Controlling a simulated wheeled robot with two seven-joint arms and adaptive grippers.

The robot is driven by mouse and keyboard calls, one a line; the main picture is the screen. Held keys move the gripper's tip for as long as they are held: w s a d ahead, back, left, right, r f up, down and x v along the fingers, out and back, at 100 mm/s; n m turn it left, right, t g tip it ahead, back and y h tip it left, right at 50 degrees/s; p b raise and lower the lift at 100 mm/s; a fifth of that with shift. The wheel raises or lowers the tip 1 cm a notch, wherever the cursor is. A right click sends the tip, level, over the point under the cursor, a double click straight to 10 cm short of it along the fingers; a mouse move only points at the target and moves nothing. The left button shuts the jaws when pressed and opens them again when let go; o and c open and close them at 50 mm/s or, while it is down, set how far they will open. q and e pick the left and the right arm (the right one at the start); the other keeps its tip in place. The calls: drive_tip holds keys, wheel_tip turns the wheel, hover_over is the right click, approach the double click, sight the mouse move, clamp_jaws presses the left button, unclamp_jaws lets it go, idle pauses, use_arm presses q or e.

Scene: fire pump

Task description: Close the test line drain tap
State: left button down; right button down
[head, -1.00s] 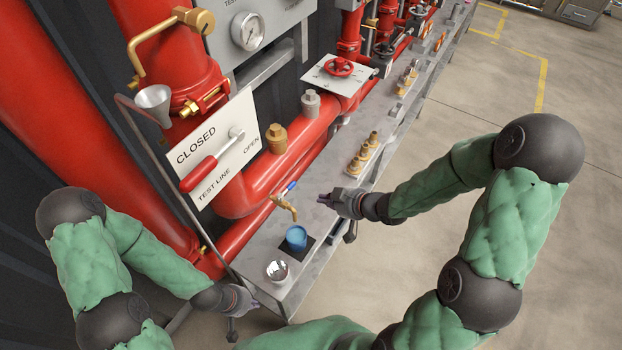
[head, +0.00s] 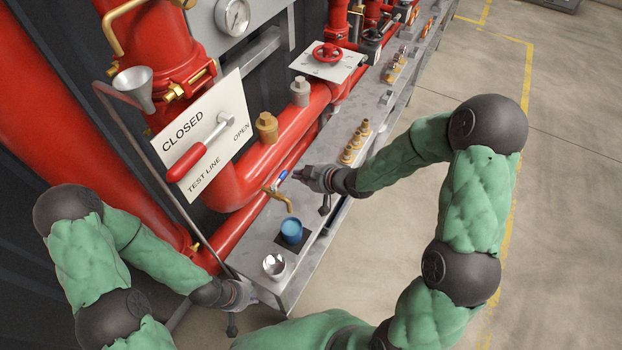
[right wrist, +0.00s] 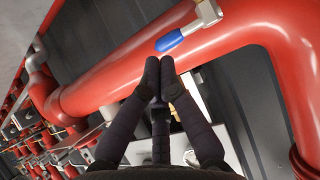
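The brass drain tap (head: 277,196) with a blue lever handle (head: 283,177) sticks out from the red pipe above the bench. A blue cup (head: 291,231) stands on a dark square below its spout. My right gripper (head: 298,174) is just right of the blue handle, its fingers pointing at it. In the right wrist view the fingertips (right wrist: 160,63) are together with nothing between them, and the blue handle (right wrist: 170,41) is just beyond them, seemingly apart. My left gripper (head: 250,296) is low by the bench's near end; its fingers are too small to judge.
A shiny metal cup (head: 274,265) stands near the bench's front end. A sign with a red lever (head: 187,162) reads CLOSED, OPEN and TEST LINE. Brass fittings (head: 356,142) stand along the bench (head: 310,222). Floor to the right is clear.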

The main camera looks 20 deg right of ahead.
sight(286, 173)
drive_tip(key=shift+x, duration=1.3)
drive_tip(key=shift+w+a, duration=0.3)
drive_tip(key=shift+w, duration=0.2)
drive_tip(key=shift+w, duration=0.1)
drive_tip(key=shift+s, duration=0.25)
